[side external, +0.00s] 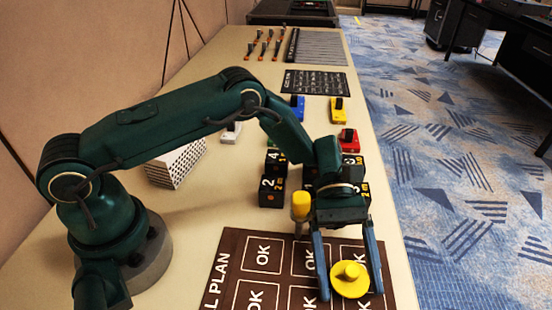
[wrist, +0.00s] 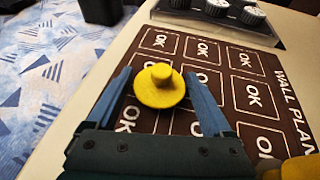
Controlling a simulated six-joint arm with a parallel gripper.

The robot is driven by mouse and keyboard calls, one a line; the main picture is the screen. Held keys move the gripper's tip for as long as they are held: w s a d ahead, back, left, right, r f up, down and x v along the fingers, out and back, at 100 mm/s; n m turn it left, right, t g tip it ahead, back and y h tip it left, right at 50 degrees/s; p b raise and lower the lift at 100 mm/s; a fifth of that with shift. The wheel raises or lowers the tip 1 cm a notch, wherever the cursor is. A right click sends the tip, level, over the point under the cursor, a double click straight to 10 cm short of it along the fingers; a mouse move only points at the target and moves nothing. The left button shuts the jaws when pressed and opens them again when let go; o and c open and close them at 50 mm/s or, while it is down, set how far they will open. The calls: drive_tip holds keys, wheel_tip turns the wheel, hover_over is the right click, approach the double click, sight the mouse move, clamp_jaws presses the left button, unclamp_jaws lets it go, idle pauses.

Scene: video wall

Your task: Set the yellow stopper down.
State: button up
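The yellow stopper (side external: 350,279), a round disc with a knob on top, is upright between the two blue fingers of my gripper (side external: 351,285). In the wrist view the stopper (wrist: 160,86) fills the gap at the fingertips of my gripper (wrist: 158,78), and its rim appears to meet both fingers. It is over the brown "WALL PLAN" sheet (side external: 232,243) with white OK squares; the sheet (wrist: 213,60) shows around it in the wrist view. I cannot tell whether the stopper touches the sheet.
Black numbered blocks (side external: 271,192) stand just behind my gripper. Red (side external: 347,142), blue (side external: 298,108) and yellow (side external: 339,111) pieces stand farther back. A white box (side external: 177,165) sits left.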

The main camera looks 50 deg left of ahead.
drive_tip(key=shift+r, duration=0.1)
drive_tip(key=shift+r, duration=0.25)
drive_tip(key=v, duration=1.1)
drive_tip(key=shift+w+a+r, duration=0.2)
drive_tip(key=shift+r, duration=0.1)
drive_tip(key=shift+w+a+r, duration=0.15)
drive_tip(key=shift+a+r, duration=0.05)
drive_tip(key=shift+r, duration=0.25)
drive_tip(key=s+a+r+m+t+y, duration=0.4)
drive_tip(key=s+r+m+t+y, duration=0.15)
drive_tip(key=r, duration=0.45)
drive_tip(key=s+a+m+t+y, duration=0.5)
drive_tip(key=s+a+t, duration=0.2)
drive_tip(key=s, duration=0.3)
drive_tip(key=shift+a+f+m+y, duration=0.35)
drive_tip(key=shift+a+f, duration=0.1)
drive_tip(key=shift+a, duration=0.25)
